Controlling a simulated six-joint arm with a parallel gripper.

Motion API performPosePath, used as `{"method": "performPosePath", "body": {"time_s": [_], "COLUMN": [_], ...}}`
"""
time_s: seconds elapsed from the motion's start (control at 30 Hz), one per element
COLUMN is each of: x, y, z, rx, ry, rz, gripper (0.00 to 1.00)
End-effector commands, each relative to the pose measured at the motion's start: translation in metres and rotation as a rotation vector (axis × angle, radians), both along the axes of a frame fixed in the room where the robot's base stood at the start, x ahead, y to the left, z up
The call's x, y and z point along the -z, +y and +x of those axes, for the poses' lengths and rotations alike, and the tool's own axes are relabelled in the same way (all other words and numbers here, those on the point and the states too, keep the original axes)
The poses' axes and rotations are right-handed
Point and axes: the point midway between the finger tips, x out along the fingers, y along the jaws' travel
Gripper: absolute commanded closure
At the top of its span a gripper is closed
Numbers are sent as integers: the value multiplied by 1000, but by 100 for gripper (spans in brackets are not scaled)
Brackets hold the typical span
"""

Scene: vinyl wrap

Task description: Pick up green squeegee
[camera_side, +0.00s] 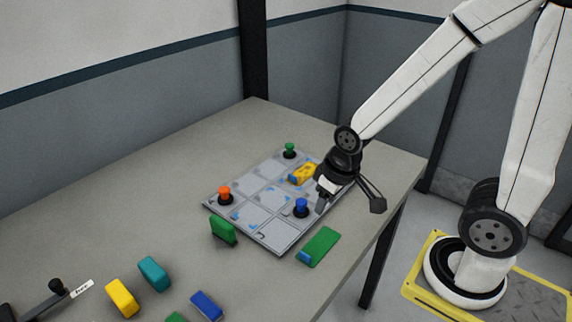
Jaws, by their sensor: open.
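A flat green piece with a blue end (321,244), which looks like the green squeegee, lies on the table near the right front edge, just off the grey board. My gripper (349,206) is open and above the right side of the board, up and to the right of this piece and apart from it. One dark finger points down near the blue knob and the other spreads out to the right. Nothing shows between the fingers. A green block (223,231) stands upright at the board's left front edge.
The grey board (259,225) carries a green knob (290,150), an orange knob (225,194), a blue knob (301,206) and a yellow piece (302,174) partly beside my gripper. Yellow (122,297), teal (153,273) and blue (206,305) blocks lie front left.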

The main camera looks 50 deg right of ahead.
Motion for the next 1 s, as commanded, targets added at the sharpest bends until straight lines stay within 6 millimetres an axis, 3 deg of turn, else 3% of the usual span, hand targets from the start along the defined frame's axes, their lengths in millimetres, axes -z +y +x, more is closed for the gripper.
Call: {"method": "performPosePath", "body": {"time_s": [0.13, 0.17, 0.2, 0.23, 0.67, 0.83, 1.0], "x": [0, 0, 0, 0, -1, -2, -2], "y": [0, 0, 0, 0, 3, 13, 35], "z": [0, 0, 0, 0, 6, 28, 65], "rx": [0, 0, 0, 0, -3, -12, -25], "ry": [0, 0, 0, 0, 2, 12, 28], "rz": [0, 0, 0, 0, 1, 4, 7], "gripper": [52, 46, 33, 29, 29, 29, 29]}}
